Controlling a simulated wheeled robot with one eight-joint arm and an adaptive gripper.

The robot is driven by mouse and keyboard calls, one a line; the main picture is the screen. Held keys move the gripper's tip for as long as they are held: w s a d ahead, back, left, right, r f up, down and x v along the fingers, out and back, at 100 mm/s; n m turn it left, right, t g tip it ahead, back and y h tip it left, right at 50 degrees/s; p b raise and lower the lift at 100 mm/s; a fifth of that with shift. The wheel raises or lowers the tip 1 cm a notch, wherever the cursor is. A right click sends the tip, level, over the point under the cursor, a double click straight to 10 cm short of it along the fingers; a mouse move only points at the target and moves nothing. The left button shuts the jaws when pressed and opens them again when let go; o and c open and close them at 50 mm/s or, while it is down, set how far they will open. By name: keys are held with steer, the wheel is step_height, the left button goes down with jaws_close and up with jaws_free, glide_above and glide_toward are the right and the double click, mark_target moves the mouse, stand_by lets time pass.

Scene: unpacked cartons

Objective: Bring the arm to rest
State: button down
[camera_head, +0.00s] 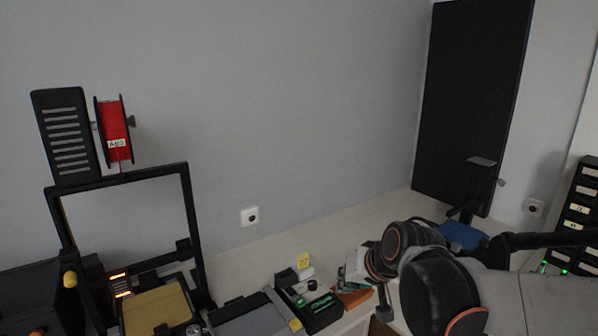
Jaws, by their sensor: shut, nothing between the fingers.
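My arm (440,295) comes in from the lower right, folded, with its large dark, orange-ringed joints close to the camera. My gripper (384,310) shows only in part, as a narrow dark tip pointing down in front of the light table (378,215). It is shut and empty. Much of it is hidden behind the arm's own joints, and I cannot tell if it touches anything.
A 3D printer (190,205) with a red spool (115,131) stands at the left. A black device with a green display (316,305) and an orange item (352,298) lie left of my gripper. A tall black panel (470,100) and drawers (580,210) stand right. The table behind is partly clear.

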steer(key=s+d+h, duration=0.1)
steer(key=s+d, duration=0.2)
steer(key=s, duration=0.3)
steer(key=s+d+h+b, duration=0.1)
steer(key=s+d, duration=0.2)
steer(key=s, duration=0.4)
steer(key=s+d+h, duration=0.1)
steer(key=s+d, duration=0.2)
steer(key=s, duration=0.3)
steer(key=shift+s+d+f+n, duration=0.15)
steer(key=shift+d+f+n, duration=0.15)
steer(key=shift+d+f, duration=0.15)
